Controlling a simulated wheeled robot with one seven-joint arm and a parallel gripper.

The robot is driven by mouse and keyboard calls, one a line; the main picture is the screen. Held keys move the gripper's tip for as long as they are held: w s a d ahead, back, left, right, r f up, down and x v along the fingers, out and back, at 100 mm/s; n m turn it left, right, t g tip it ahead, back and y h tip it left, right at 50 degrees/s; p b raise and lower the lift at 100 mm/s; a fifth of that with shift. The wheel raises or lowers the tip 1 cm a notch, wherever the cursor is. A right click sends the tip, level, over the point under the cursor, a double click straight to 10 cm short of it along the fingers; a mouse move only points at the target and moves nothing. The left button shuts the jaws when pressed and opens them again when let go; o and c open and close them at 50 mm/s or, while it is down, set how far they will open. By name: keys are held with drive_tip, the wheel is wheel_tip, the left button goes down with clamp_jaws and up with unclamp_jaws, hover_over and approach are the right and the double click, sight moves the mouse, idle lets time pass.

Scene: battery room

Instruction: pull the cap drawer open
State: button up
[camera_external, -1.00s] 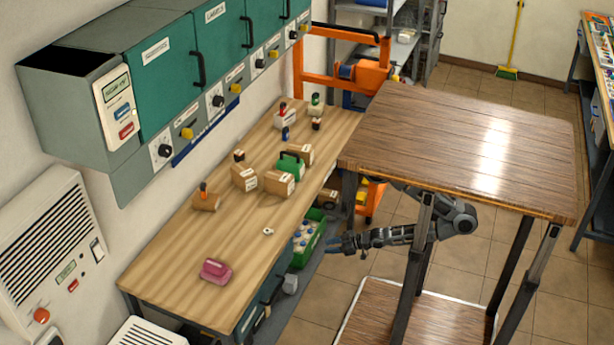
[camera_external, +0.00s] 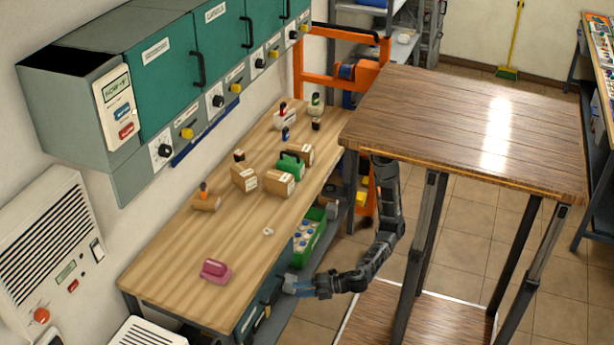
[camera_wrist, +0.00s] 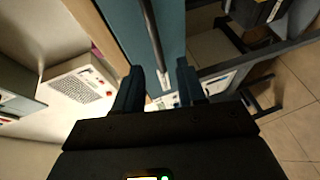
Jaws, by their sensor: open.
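A teal drawer front (camera_external: 270,288) shows under the front edge of the workbench in the external view; I cannot read a label on it. In the wrist view the teal front (camera_wrist: 115,25) fills the upper middle, with a long dark bar handle (camera_wrist: 152,35) running across it. My gripper (camera_external: 287,284) is at this front, below the bench top. In the wrist view my gripper (camera_wrist: 160,85) is open, its two blue fingers on either side of the bar's near end. I cannot tell whether they touch it. The drawer looks shut.
A green tray (camera_external: 322,236) with blue and white round items sits beside the bench front. Cardboard boxes (camera_external: 280,184) and a pink object (camera_external: 214,270) stand on the workbench (camera_external: 180,265). A tall wooden-topped table (camera_external: 470,125) stands close on the right.

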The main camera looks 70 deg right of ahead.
drive_tip(key=x, duration=0.7)
drive_tip(key=shift+w+a+r, duration=0.2)
drive_tip(key=shift+w+a, duration=0.1)
drive_tip(key=shift+w, duration=0.05)
clamp_jaws()
idle(0.5)
